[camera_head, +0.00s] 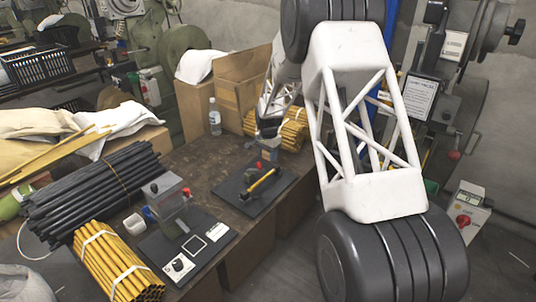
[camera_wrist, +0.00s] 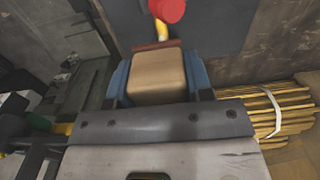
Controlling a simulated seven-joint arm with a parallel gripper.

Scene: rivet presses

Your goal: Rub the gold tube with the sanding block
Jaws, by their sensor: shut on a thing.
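The gold tube (camera_head: 263,183) lies slantwise on a dark board in the head view, in a small fixture. In the wrist view a short piece of the tube (camera_wrist: 162,31) shows between a red knob and the sanding block. My gripper (camera_wrist: 158,80) is shut on the tan sanding block (camera_wrist: 158,72), with a blue finger on each side. The block's reddish-brown far edge points toward the tube. I cannot tell whether block and tube touch. In the head view my gripper (camera_head: 269,144) is just above and behind the tube, and the block is hard to make out.
The tube's dark board (camera_head: 234,191) has a red knob (camera_head: 257,165) beside the tube. A second press (camera_head: 168,196) stands front left, near bundled yellow tubes (camera_head: 115,262) and black tubes (camera_head: 95,190). More yellow tubes (camera_head: 293,132) lie behind my gripper. A bottle (camera_head: 215,123) stands at the back.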

